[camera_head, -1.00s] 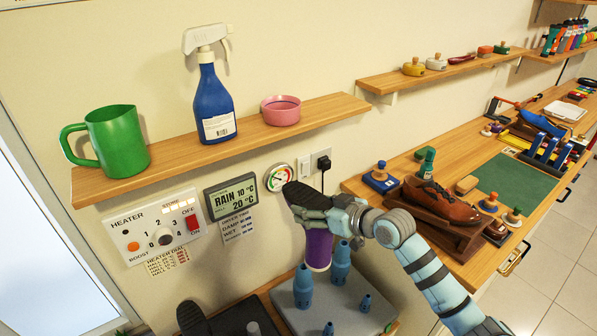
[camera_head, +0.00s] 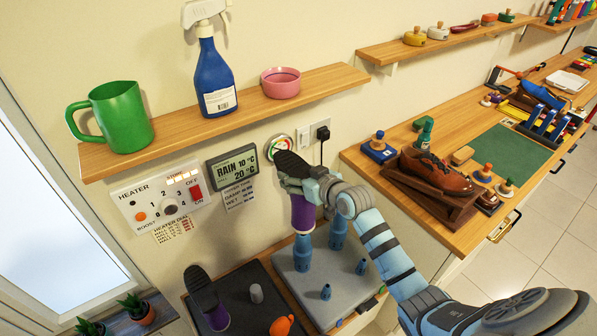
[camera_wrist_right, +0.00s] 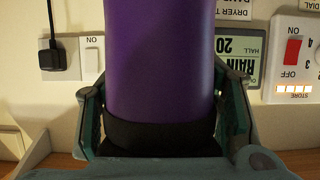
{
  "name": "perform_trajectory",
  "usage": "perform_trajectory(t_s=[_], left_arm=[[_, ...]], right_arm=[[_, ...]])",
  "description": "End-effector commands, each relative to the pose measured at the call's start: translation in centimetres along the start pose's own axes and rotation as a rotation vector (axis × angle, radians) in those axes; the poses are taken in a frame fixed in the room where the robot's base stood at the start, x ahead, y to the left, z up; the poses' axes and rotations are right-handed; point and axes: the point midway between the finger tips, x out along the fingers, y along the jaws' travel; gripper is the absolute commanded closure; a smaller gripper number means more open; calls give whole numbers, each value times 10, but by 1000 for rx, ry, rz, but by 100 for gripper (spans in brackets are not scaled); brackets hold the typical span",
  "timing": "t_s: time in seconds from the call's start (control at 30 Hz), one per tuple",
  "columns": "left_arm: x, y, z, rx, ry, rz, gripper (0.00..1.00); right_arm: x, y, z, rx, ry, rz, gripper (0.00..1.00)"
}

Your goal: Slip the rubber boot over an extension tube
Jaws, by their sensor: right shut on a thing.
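My right gripper (camera_head: 297,186) is shut on a rubber boot with a purple shaft (camera_head: 303,214) and a black foot. The boot is upside down, its sole up and its shaft pointing down. In the right wrist view the purple shaft (camera_wrist_right: 160,65) fills the middle between the fingers. A tall blue extension tube (camera_head: 302,254) stands directly below the boot's mouth; its tip meets the purple rim in the picture, and I cannot tell if it is inside. A second tall blue tube (camera_head: 338,234) stands to its right. My left gripper is not in view.
The tubes share a grey mat (camera_head: 342,292) with small blue pegs (camera_head: 326,291). The wall heater panel (camera_head: 166,197) and display (camera_head: 234,167) are behind.

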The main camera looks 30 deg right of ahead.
Motion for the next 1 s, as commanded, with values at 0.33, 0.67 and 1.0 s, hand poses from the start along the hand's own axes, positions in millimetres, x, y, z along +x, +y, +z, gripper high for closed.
perform_trajectory(t_s=[0.33,0.67,1.0], left_arm=[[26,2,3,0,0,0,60],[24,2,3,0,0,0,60],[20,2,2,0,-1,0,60]], right_arm=[[13,0,30,0,3,0,80],[12,0,28,0,3,-1,80],[12,0,28,0,2,-1,80]])
